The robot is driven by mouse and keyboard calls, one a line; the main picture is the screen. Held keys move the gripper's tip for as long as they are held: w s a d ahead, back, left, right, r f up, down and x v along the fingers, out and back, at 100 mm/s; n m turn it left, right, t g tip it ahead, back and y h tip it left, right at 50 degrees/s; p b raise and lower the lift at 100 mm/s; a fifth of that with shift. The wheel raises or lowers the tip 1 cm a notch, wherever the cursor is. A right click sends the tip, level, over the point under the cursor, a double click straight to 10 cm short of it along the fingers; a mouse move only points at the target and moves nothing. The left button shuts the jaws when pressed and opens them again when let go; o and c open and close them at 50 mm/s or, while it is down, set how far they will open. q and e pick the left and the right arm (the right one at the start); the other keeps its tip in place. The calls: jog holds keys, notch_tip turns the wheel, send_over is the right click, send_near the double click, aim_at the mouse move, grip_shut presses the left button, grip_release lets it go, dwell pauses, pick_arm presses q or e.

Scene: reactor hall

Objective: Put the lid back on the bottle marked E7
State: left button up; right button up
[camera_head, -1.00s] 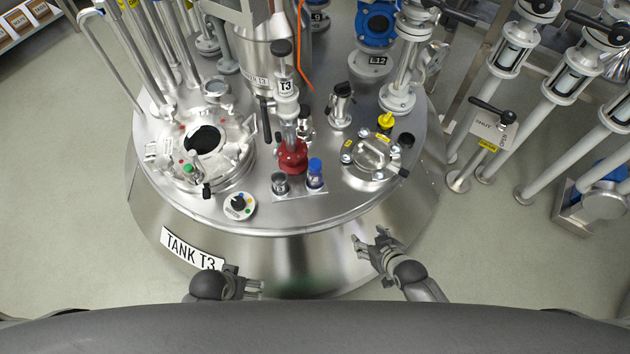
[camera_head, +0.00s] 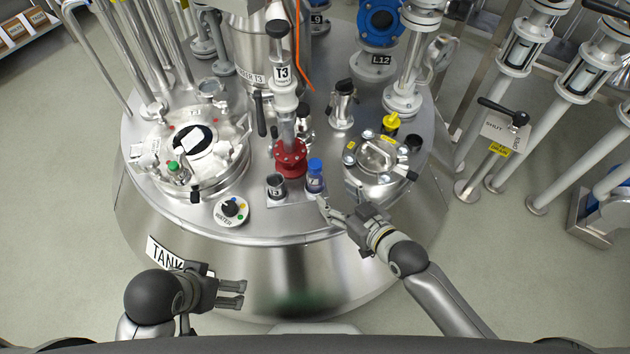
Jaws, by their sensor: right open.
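A small bottle (camera_head: 315,184) with a blue top and a label stands on a small pale plate (camera_head: 291,202) near the front of the tank top. Its label is too small to read with certainty. A second small container (camera_head: 276,184) with a dark top stands to its left. I cannot make out a separate loose lid. My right gripper (camera_head: 337,197) is open and empty, its fingertips just right of and in front of the blue-topped bottle. My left gripper (camera_head: 239,294) is open and empty in front of the tank, below its rim.
A red flanged fitting (camera_head: 290,158) rises behind the bottles. A round hatch (camera_head: 376,157) lies to the right, with a yellow knob (camera_head: 391,123) behind it.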

aim_at(319, 183)
pick_arm(q)
jog(key=shift+r, duration=0.1)
pick_arm(e)
jog(key=shift+r, duration=0.1)
jog(key=b+x, duration=0.1)
jog(key=x, duration=0.4)
jog(key=shift+w+b, duration=0.1)
jog(key=shift+b, duration=0.2)
pick_arm(q)
jog(key=w+d+r+t+h, duration=0.1)
jog(key=w+t, duration=0.3)
jog(key=w, duration=0.4)
jog(key=shift+d+r, duration=0.7)
jog(key=shift+d, duration=0.05)
pick_arm(e)
jog(key=shift+w+a, duration=0.15)
jog(key=shift+a, duration=0.05)
